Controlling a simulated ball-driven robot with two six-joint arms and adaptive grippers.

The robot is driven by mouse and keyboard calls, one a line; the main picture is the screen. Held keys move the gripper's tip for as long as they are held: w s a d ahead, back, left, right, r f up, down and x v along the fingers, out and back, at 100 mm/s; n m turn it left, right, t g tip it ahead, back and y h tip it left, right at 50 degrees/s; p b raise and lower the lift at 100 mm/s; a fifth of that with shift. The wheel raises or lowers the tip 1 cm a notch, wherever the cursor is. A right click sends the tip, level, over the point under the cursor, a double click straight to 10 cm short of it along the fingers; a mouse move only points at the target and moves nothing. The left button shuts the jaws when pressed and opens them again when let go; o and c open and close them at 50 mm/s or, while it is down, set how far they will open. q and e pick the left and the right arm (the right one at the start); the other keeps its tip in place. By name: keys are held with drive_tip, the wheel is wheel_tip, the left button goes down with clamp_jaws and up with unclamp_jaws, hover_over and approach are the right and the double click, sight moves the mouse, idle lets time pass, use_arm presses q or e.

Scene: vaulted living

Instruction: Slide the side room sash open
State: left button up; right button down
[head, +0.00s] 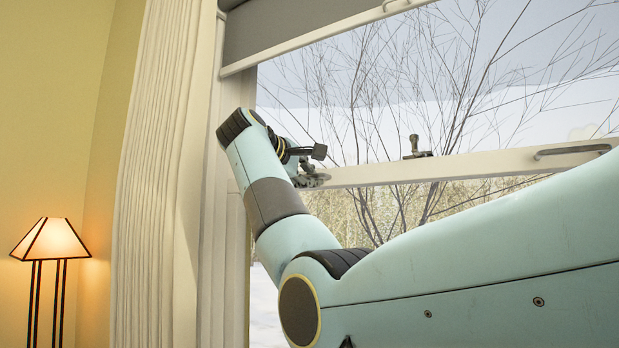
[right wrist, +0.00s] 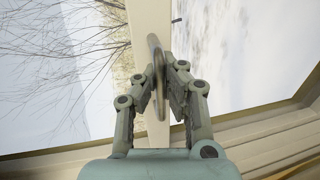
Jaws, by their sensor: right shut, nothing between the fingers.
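The window sash shows its pale rail (head: 480,164) crossing the window in the head view, with a metal latch (head: 415,148) at its middle and a bar handle (head: 572,150) at its right. My right gripper (head: 316,180) is at the left end of the rail. In the right wrist view, a curved metal handle (right wrist: 157,75) stands on the sash rail (right wrist: 152,22), right at the fingertips of the right gripper (right wrist: 165,72). The fingers are shut with nothing held, and the handle overlaps them in the picture. My left gripper is not in view.
A pleated curtain (head: 150,180) hangs close to the left of my right arm. A rolled grey blind (head: 290,25) with a pale bottom bar is above. A lit lamp (head: 52,240) stands at the far left. Bare branches and snow show through the glass.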

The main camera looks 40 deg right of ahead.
idle(0.5)
wheel_tip(320, 180, up, 10)
drive_tip(key=p, duration=0.4)
drive_tip(key=shift+r, duration=0.2)
wheel_tip(320, 180, up, 11)
drive_tip(key=p, duration=0.6)
drive_tip(key=shift+f+p, duration=0.15)
drive_tip(key=shift+p, duration=0.15)
drive_tip(key=c, duration=1.7)
unclamp_jaws()
drive_tip(key=shift+o, duration=0.2)
drive_tip(key=shift+a, duration=0.15)
drive_tip(key=v, duration=1.1)
drive_tip(key=shift+s+a, duration=0.25)
drive_tip(key=shift+a, duration=0.05)
